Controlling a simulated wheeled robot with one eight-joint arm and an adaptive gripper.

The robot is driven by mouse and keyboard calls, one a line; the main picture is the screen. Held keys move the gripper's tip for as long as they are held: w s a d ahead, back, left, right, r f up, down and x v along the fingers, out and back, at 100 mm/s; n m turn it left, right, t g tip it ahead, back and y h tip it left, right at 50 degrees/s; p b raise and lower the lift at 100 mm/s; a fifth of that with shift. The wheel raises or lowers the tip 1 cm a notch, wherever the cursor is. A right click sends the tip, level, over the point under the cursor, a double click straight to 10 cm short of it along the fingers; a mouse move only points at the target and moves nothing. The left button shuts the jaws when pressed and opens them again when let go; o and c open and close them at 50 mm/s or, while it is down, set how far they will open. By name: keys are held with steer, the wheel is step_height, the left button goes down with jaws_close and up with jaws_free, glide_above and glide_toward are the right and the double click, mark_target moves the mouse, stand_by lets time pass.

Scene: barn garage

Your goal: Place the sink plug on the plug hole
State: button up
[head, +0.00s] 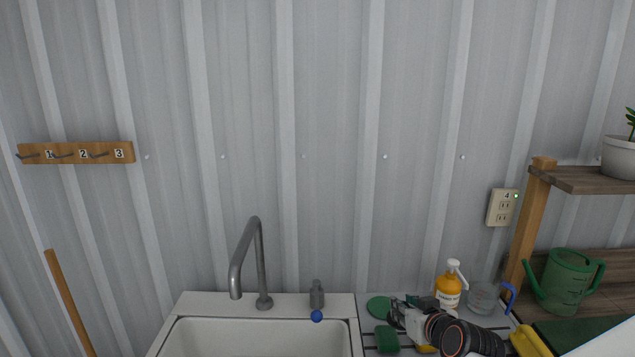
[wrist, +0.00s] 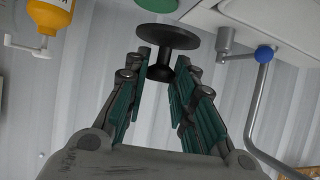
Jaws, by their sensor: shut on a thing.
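The sink plug (wrist: 168,38) is a dark round disc with a short stem, seen in the wrist view. My gripper (wrist: 164,80) is shut on the plug's stem, with the disc beyond the fingertips. In the head view my gripper (head: 408,314) is to the right of the sink, above the ribbed drainer side. The plug is hard to make out there. The white sink (head: 190,311) is at the bottom of the head view, and only the back of its basin shows. The plug hole is out of view.
A tall grey tap (head: 261,262) and a small grey fitting with a blue knob (head: 317,316) stand at the sink's back edge. A green disc (head: 378,304), a green sponge (head: 387,339), an orange bottle (head: 449,289) and a glass (head: 482,298) crowd the right side.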

steer(key=shift+s+f+m+h, duration=0.4)
steer(key=shift+s+f+h, duration=0.1)
steer(key=shift+s+f, duration=0.2)
step_height(320, 180, up, 7)
steer(key=s+m+h+p, duration=0.1)
steer(key=s+p, duration=0.1)
steer(key=p, duration=0.4)
step_height(320, 180, down, 7)
steer(key=b, duration=0.6)
steer(key=shift+w+f, duration=0.2)
stand_by(0.5)
